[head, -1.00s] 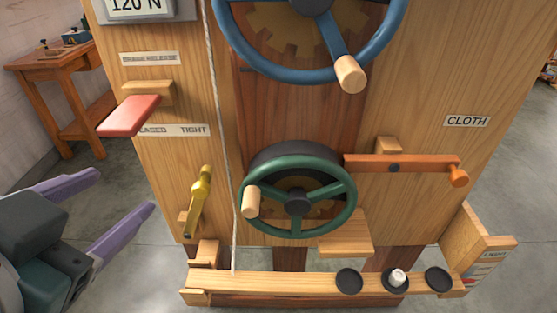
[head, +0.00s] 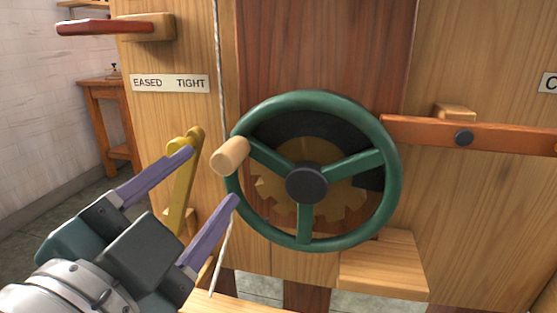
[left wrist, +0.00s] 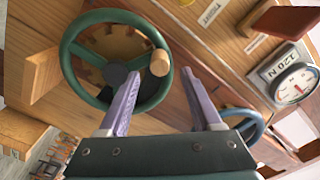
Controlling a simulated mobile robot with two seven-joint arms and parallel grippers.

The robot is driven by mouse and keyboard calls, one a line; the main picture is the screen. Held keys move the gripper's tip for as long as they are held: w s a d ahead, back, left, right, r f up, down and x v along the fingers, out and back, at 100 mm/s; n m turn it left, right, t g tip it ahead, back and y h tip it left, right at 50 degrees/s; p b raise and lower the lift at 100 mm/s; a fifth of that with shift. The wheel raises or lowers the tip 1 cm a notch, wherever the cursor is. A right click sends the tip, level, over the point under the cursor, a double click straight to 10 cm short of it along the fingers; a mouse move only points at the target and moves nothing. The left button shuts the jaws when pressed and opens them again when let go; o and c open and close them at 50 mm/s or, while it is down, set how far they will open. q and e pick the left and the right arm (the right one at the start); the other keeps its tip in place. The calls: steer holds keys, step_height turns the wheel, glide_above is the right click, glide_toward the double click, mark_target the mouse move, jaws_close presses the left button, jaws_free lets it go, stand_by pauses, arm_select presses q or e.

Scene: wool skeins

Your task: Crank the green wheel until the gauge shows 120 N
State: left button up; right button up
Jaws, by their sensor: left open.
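The green wheel (head: 393,205) stands upright on the wooden panel. Its pale wooden crank handle (head: 230,155) sticks out at the upper left of the rim. My left gripper (head: 212,176) is open and empty, to the lower left of the handle and apart from it. In the left wrist view the handle (left wrist: 160,62) appears between the two purple fingertips, a little beyond them. The gauge (left wrist: 294,88) shows at the right of that view, with a plate reading 120 N; its red needle is too small to read. My right gripper is out of view.
A yellow lever (head: 182,185) stands close behind my left fingers. A cord (head: 218,75) runs down left of the wheel. An orange bar (head: 490,135) is at the right, a red lever (head: 100,27) at the upper left, and a wooden ledge (head: 385,270) below the wheel.

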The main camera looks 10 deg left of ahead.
mark_target(226, 157)
arm_select(q)
steer(key=w, duration=0.7)
steer(key=shift+w+d+b, duration=0.1)
steer(key=shift+w+b, duration=0.05)
steer(key=shift+b, duration=0.15)
steer(key=shift+c, duration=0.3)
jaws_close()
stand_by(0.5)
steer(key=shift+d+r+m+p, duration=0.1)
steer(key=shift+r+m+p, duration=0.2)
steer(key=shift+r+p, duration=0.25)
steer(key=shift+d+r+m+p, duration=0.15)
steer(key=shift+m+p, duration=0.15)
steer(key=shift+p, duration=0.05)
steer(key=shift+d, duration=0.15)
